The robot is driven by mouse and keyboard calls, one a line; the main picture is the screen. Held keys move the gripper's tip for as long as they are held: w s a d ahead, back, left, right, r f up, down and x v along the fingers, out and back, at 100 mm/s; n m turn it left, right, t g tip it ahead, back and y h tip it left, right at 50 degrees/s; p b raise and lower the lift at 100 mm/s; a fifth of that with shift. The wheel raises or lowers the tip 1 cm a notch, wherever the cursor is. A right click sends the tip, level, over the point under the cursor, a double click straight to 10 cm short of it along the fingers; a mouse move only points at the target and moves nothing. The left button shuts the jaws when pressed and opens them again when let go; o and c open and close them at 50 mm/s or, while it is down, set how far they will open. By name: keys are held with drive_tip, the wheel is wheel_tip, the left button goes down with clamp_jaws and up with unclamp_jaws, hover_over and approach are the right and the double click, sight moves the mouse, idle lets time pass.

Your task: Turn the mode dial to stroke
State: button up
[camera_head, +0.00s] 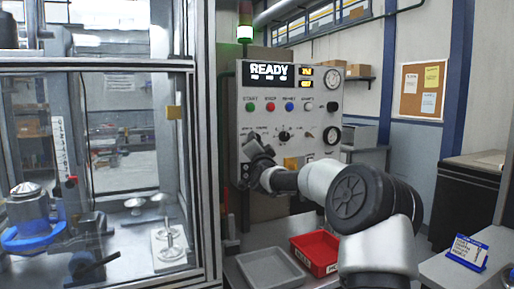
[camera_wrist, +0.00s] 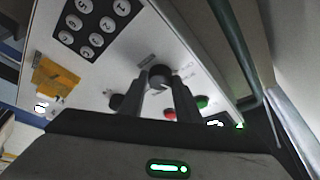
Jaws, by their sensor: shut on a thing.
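The grey-white control panel (camera_head: 310,115) faces me in the head view, with a lit READY display (camera_head: 269,73). My gripper (camera_head: 252,147) is at the panel's lower left. In the wrist view my gripper (camera_wrist: 162,88) has its two fingers on either side of a dark round knob (camera_wrist: 159,73), shut on it. I take this knob to be the mode dial; the gripper hides it in the head view. Its label and pointer setting are too small to read. Another black dial (camera_head: 284,135) with tick marks sits to the right of my gripper, apart from it.
A row of buttons, including a red one (camera_head: 270,107), is above the dials. A keypad (camera_wrist: 95,25) and yellow label (camera_wrist: 55,76) show in the wrist view. A red bin (camera_head: 317,254) and a grey tray (camera_head: 271,268) lie below. A glazed machine enclosure (camera_head: 205,150) stands left.

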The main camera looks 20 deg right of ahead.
drive_tip(key=shift+a+r+m+g+p, duration=0.15)
drive_tip(key=shift+m+g+p, duration=0.35)
drive_tip(key=shift+m, duration=0.9)
drive_tip(key=shift+d+r+m+g+p, duration=0.1)
drive_tip(key=shift+m+g+p, duration=0.4)
drive_tip(key=shift+m, duration=0.9)
drive_tip(key=shift+a+r+m+g+p, duration=0.15)
drive_tip(key=shift+m+g+p, duration=0.35)
drive_tip(key=shift+m, duration=0.9)
drive_tip(key=shift+d+h, duration=0.1)
drive_tip(key=shift+h, duration=0.2)
drive_tip(key=o, duration=1)
drive_tip(key=b+v, duration=0.1)
drive_tip(key=v, duration=0.4)
drive_tip(key=b+v, duration=0.1)
drive_tip(key=v, duration=0.5)
drive_tip(key=b+v, duration=0.1)
drive_tip(key=v, duration=0.5)
drive_tip(key=shift+s+r+b, duration=0.2)
drive_tip(key=shift+s+b, duration=0.05)
drive_tip(key=shift+b, duration=0.05)
